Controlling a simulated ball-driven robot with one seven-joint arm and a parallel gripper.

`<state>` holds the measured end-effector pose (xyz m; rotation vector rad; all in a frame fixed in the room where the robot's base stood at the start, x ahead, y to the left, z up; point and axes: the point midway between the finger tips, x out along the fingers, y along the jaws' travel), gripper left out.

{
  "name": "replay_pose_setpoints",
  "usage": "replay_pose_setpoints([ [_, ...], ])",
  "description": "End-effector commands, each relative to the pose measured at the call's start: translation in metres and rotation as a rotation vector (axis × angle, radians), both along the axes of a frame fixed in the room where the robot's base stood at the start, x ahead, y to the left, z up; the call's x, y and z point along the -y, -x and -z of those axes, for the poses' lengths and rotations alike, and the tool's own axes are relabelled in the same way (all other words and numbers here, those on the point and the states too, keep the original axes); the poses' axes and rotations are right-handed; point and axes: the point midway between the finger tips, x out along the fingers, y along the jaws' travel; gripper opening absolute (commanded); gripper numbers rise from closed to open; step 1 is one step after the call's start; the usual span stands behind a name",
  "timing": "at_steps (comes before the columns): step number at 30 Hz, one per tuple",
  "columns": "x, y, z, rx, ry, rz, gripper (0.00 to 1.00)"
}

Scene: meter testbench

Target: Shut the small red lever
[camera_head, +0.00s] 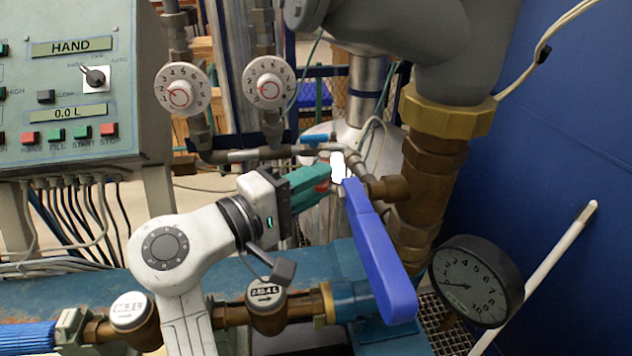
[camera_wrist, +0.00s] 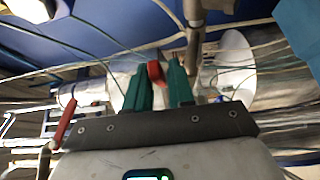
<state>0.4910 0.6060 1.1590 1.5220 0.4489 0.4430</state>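My gripper (camera_head: 318,182) has green fingers and reaches right toward the pipework at the middle of the head view. A small red piece (camera_head: 323,186), seemingly the small red lever, shows at its fingertips, mostly hidden by them. In the wrist view my gripper (camera_wrist: 161,76) is open, its two green fingers apart. The red lever (camera_wrist: 154,72) appears between the tips, closer to the left finger, with a gap on its right. Whether it touches a finger or lies beyond them I cannot tell.
A large blue lever (camera_head: 378,250) stands just right of my gripper. A smaller blue handle (camera_head: 314,139) is above it. A pressure gauge (camera_head: 476,281) is lower right, a control panel (camera_head: 67,80) upper left. Another red lever (camera_wrist: 68,122) shows left in the wrist view.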

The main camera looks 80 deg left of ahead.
Motion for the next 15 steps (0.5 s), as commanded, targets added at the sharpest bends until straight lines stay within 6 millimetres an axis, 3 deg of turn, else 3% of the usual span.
replay_pose_setpoints([
  [10,0.001,0.0,-0.001,0.002,-0.002,0.0,0.23],
  [15,0.008,0.013,0.0,0.002,-0.002,-0.003,0.23],
])
